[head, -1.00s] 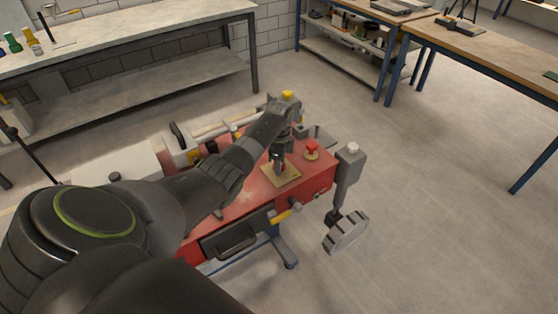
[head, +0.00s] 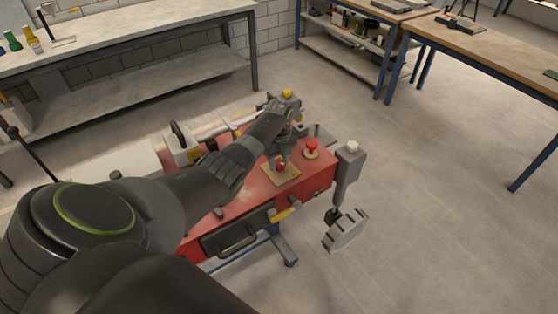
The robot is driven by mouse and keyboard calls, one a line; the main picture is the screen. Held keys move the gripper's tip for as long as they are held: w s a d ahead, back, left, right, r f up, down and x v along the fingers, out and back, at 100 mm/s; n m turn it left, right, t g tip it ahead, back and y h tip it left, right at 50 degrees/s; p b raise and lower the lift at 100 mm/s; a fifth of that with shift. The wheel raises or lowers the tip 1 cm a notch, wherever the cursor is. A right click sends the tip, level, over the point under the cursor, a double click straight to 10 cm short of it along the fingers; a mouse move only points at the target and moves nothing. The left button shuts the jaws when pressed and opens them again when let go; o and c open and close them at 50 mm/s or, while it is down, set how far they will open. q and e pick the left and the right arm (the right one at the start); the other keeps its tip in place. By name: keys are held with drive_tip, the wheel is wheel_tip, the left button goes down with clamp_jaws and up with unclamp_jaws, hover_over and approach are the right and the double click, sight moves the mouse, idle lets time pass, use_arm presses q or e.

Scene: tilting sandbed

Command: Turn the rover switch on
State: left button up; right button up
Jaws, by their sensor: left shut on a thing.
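The red control box (head: 245,192) stands in the middle of the head view. A square brass-coloured plate (head: 284,178) lies on its top, and a small red switch handle (head: 282,166) stands on it. My left gripper (head: 279,161) points down over this plate and is shut on the handle. The fingers hide part of the handle, so its exact angle is hard to tell. My right gripper is not in view.
A red mushroom button (head: 311,147) sits close to the right of the plate. A grey post (head: 349,168) and a toothed grey wheel (head: 345,231) are at the box's right end. A drawer handle (head: 237,243) is in front. Benches (head: 150,20) stand behind; the floor at right is clear.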

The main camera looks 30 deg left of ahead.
sight(279, 163)
use_arm(q)
drive_tip(key=shift+r+m, duration=0.1)
drive_tip(key=shift+m, duration=0.2)
idle(0.4)
drive_tip(key=o, duration=1)
drive_tip(key=shift+c, duration=0.2)
wheel_tip(279, 163, up, 17)
drive_tip(key=shift+r+b, duration=0.2)
drive_tip(key=shift+b, duration=0.15)
drive_tip(key=shift+f, duration=0.1)
